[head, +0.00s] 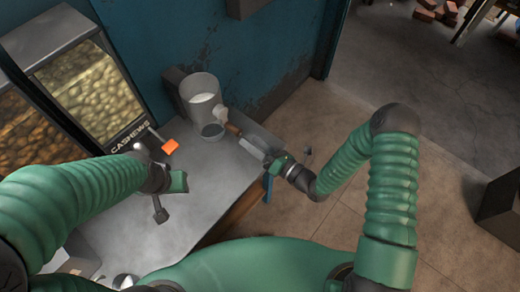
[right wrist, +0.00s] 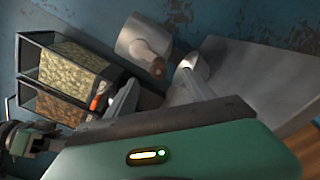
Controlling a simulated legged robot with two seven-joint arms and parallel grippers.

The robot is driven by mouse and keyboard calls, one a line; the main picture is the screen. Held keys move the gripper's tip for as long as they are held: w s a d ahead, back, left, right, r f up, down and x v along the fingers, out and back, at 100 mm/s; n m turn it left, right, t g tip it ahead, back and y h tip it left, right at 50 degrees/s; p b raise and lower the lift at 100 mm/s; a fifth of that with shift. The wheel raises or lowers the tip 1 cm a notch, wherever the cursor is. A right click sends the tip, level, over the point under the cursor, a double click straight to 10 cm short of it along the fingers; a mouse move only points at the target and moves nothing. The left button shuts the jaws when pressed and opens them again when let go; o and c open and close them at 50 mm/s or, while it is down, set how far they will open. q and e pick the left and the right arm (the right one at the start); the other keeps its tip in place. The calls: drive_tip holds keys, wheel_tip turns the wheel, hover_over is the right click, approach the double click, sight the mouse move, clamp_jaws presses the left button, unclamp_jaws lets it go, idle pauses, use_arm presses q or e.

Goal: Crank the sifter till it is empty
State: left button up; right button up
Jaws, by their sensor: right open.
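The sifter (head: 203,100) is a grey metal cylinder with white powder in its open top, beside the blue wall. Its crank has a wooden knob (head: 233,129) on the right side. In the right wrist view the sifter (right wrist: 138,38) and the knob (right wrist: 158,68) show ahead of my gripper. My right gripper (head: 257,150) is open, its fingers pointing toward the knob. I cannot tell whether they touch it. A small round vessel (head: 212,131) with pale contents shows below the sifter. My left gripper (head: 168,182) hangs over the counter, away from the sifter; its jaws are unclear.
The grey counter (head: 190,210) is mostly bare. Nut dispensers, one marked cashews (head: 92,90), stand at the left, with an orange-ended lever (head: 169,147). A dark box (head: 500,210) stands on the tiled floor at the right.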

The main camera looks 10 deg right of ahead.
sight(240, 134)
drive_tip(key=x, duration=0.8)
drive_tip(key=shift+s+a+b, duration=0.15)
drive_tip(key=shift+b, duration=0.25)
drive_tip(key=shift+d, duration=0.35)
drive_tip(key=shift+a, duration=0.2)
clamp_jaws()
